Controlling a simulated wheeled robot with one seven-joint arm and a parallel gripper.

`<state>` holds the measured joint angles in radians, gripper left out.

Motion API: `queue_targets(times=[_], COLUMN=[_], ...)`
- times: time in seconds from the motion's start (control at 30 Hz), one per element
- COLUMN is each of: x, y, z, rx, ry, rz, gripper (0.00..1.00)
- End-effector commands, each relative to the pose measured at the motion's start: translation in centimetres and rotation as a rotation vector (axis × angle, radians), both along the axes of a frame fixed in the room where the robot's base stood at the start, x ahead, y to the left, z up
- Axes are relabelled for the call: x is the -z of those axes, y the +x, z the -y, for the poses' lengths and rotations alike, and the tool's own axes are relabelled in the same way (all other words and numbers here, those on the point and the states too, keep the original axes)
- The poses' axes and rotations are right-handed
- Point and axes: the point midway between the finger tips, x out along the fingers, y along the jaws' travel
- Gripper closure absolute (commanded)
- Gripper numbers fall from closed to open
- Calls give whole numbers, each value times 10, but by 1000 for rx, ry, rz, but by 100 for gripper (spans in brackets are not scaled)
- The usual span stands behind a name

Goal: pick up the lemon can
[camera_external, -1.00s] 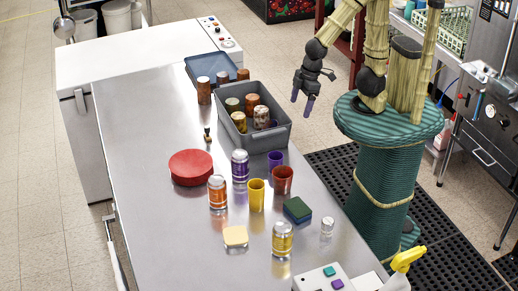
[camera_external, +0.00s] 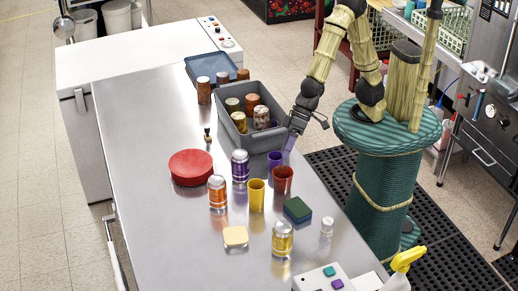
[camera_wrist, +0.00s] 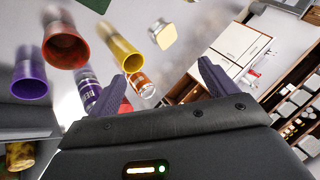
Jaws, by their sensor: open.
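The lemon can is most likely the yellow can with a silver top (camera_external: 282,240), upright at the near part of the steel counter. I cannot read its label, and I do not make it out in the wrist view. My gripper (camera_external: 290,142) is by the counter's right edge, beside the grey bin's near right corner and well behind the yellow can. In the wrist view my gripper (camera_wrist: 170,65) has its two purple fingers spread apart with nothing held between them.
An orange can (camera_external: 217,192), a purple can (camera_external: 240,166), a yellow cup (camera_external: 256,195), a red cup (camera_external: 283,180) and a purple cup (camera_external: 275,160) stand mid-counter. A green block (camera_external: 297,209) lies behind the yellow can. The grey bin (camera_external: 273,140) holds several jars.

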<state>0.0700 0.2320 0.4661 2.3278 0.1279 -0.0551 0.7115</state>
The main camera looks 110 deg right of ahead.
Motion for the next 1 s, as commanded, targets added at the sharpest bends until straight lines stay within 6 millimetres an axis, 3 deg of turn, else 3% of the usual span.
queue_targets(times=[0.03,0.17,0.3,0.4,0.63,1.0], x=[14,18,11,-2,-31,-56], y=[9,28,42,49,63,79], z=[-25,-87,-142,-171,-193,-188], rx=[44,190,364,494,711,928], ry=[103,412,782,1054,1487,1892], rz=[3,1,-55,-123,-263,-419], gripper=[15,15,15,15,15,15])
